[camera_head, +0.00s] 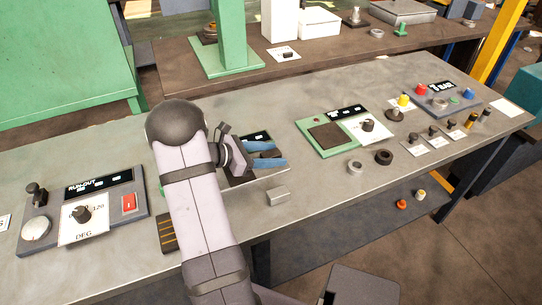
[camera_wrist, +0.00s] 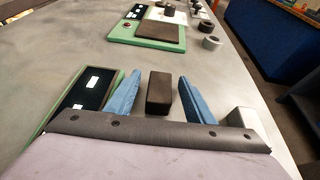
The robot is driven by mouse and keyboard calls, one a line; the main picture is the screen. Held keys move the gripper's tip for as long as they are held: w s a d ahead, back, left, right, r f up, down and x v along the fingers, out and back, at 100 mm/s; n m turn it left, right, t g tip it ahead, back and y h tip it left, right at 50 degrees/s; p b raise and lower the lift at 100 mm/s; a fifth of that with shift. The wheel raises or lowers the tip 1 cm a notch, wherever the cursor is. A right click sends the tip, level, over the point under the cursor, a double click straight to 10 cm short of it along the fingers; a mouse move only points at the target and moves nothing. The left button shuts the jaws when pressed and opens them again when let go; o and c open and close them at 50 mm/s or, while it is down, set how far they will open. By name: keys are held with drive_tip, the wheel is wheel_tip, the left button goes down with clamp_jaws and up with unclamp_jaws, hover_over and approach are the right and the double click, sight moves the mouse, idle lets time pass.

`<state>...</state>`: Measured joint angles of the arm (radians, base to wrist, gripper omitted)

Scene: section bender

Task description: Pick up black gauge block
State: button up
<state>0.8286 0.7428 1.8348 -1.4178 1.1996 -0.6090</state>
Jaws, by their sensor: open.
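The black gauge block (camera_wrist: 160,93) is a small dark upright block. In the wrist view it stands between the two blue fingers of my gripper (camera_wrist: 160,77), with a visible gap on each side. My gripper is open, low over the table, with the fingers reaching along both sides of the block. In the head view my gripper (camera_head: 279,154) is at the middle of the table, and the block is mostly hidden by the fingers there.
A light grey block (camera_head: 277,195) lies close by and shows at the right finger in the wrist view (camera_wrist: 246,121). A dark display panel (camera_wrist: 84,100) is left of the fingers. A green device with a dark plate (camera_head: 326,136) and two rings (camera_head: 383,157) stand farther right.

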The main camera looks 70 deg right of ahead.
clamp_jaws()
drive_tip(key=shift+r, duration=0.2)
